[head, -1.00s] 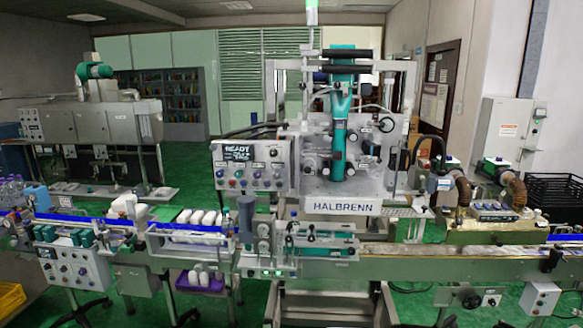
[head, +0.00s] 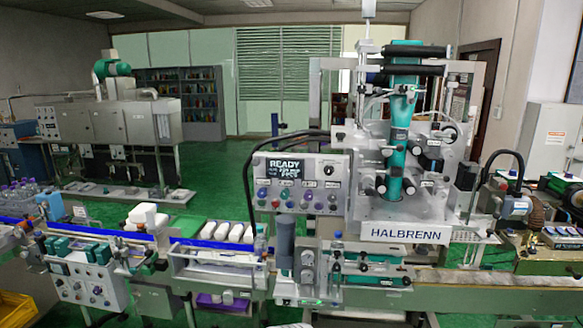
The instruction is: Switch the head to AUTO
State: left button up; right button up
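The sleeve applicator head (head: 400,150) stands right of centre, with a vertical teal column and a HALBRENN nameplate (head: 405,233). Its light grey control panel (head: 299,183) faces me on the left of the head. The panel's dark display (head: 284,168) reads READY, with smaller text below that is hard to read. Coloured buttons and knobs sit under the display, and a round dial (head: 334,172) is at its right. The labels by the controls are too small to read, so I cannot tell which is the AUTO switch or its position. Neither gripper is in view.
A conveyor with a blue rail (head: 75,226) runs across the front, carrying white bottles (head: 232,232). Another control box (head: 85,280) with knobs is at lower left. A yellow crate (head: 14,308) is in the lower left corner. Green floor (head: 215,180) is open behind the line.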

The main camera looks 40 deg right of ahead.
aim_at(329, 169)
jog(key=z, duration=0.4)
jog(key=i, duration=0.85)
jog(key=z, duration=0.75)
